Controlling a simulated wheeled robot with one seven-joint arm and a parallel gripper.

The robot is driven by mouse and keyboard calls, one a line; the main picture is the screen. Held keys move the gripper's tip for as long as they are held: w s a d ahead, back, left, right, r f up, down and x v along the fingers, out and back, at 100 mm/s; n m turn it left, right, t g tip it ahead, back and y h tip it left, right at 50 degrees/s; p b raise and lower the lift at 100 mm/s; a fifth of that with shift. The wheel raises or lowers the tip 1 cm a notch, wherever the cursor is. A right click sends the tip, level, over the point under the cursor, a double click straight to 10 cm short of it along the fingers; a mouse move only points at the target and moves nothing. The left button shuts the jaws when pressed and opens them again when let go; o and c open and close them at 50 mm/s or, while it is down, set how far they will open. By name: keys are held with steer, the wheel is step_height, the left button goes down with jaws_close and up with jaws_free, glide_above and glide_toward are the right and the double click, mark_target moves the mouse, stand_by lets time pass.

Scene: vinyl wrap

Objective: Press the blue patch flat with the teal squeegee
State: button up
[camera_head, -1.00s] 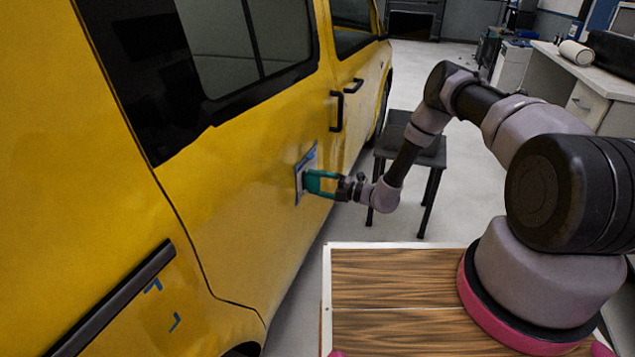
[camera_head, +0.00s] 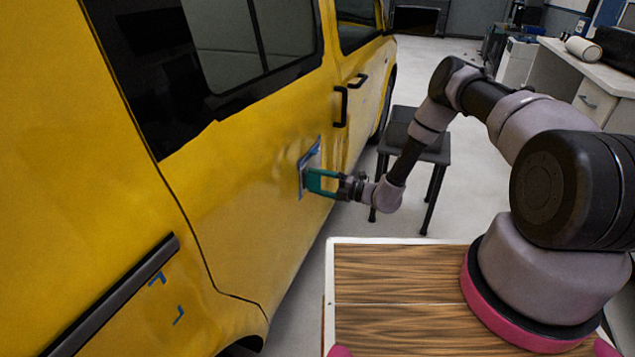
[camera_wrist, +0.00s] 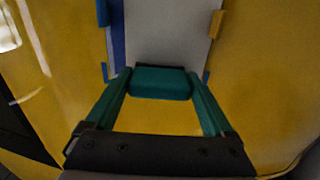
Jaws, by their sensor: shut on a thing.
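My gripper (camera_head: 322,182) is stretched out to the yellow car's side and is shut on the teal squeegee (camera_wrist: 160,82), which shows between its two teal fingers in the wrist view. The squeegee's front edge is at the lower part of a pale grey sheet (camera_wrist: 168,35); whether it touches cannot be told. A blue strip (camera_wrist: 118,35) shows along the sheet's left side. In the head view the blue and pale patch (camera_head: 311,158) is on the door, partly hidden by the gripper.
Small blue corner marks (camera_wrist: 206,76) and orange ones (camera_wrist: 216,22) frame the patch. More blue marks (camera_head: 157,279) are on the near panel. A black door handle (camera_head: 341,106) is above right of the patch. A dark stool (camera_head: 430,150) stands behind my arm.

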steer(key=shift+s+a, duration=0.35)
steer(key=shift+s, duration=0.5)
steer(key=v, duration=0.7)
steer(key=shift+r, duration=0.1)
steer(key=w+d+r+m+t+h, duration=0.3)
steer(key=w+d+r+t, duration=0.2)
steer(key=w+r, duration=0.15)
steer(key=w+d+r+m+t+h, duration=0.1)
steer(key=d+r+m+t+h, duration=0.2)
steer(key=d, duration=0.7)
steer(key=w+d+r+m+t+h, duration=0.1)
steer(key=d+r+m+t+h, duration=0.2)
steer(key=d+r+m+h, duration=0.5)
step_height(320, 180, up, 4)
steer(key=d+h, duration=0.2)
steer(key=h, duration=0.1)
steer(key=shift+d+t, duration=0.3)
steer(key=shift+t, duration=0.1)
steer(key=shift+w, duration=0.1)
